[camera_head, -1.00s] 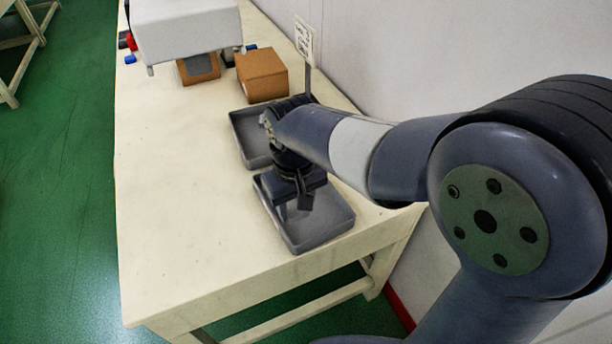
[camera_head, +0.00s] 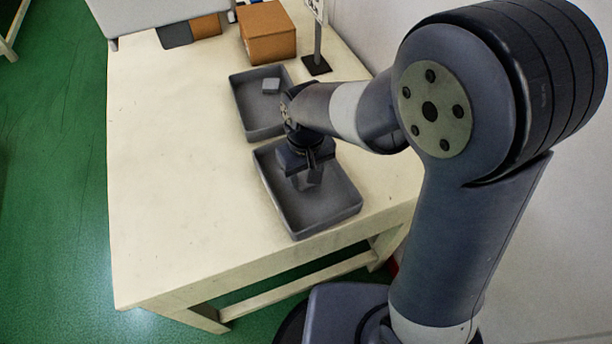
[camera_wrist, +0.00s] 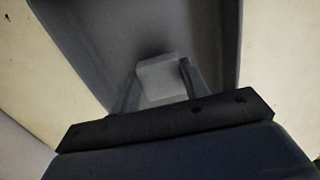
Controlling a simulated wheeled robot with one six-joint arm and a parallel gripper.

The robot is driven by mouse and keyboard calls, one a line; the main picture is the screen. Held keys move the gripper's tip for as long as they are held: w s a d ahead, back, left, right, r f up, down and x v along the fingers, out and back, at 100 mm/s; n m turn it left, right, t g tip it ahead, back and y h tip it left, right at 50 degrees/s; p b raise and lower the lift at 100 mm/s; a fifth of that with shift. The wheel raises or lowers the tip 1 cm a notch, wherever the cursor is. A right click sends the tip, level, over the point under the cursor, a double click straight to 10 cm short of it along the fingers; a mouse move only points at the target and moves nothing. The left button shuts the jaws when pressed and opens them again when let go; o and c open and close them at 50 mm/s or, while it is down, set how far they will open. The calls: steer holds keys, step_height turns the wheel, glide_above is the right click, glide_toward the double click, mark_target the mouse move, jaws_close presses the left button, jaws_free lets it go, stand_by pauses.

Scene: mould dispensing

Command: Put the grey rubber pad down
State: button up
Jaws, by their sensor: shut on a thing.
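My gripper (camera_head: 309,178) points down over the near grey tray (camera_head: 336,216), with its fingers low inside the walls. In the wrist view my gripper (camera_wrist: 160,86) is shut on the grey rubber pad (camera_wrist: 159,78), a small light grey block between the two fingers. The tray floor shows behind the pad. I cannot tell whether the pad touches the floor. In the head view the pad is hard to separate from the dark fingers.
The far grey tray (camera_head: 240,105) holds another small grey block (camera_head: 270,85). Behind it stand a brown box (camera_head: 268,35) and a sign post (camera_head: 317,45) by the wall. The left side of the cream table (camera_head: 165,170) is clear.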

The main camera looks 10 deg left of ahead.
steer(key=shift+f, duration=0.7)
steer(key=shift+f, duration=0.15)
steer(key=o, duration=1)
step_height(320, 180, up, 12)
steer(key=shift+r+p, duration=0.2)
steer(key=shift+p, duration=0.55)
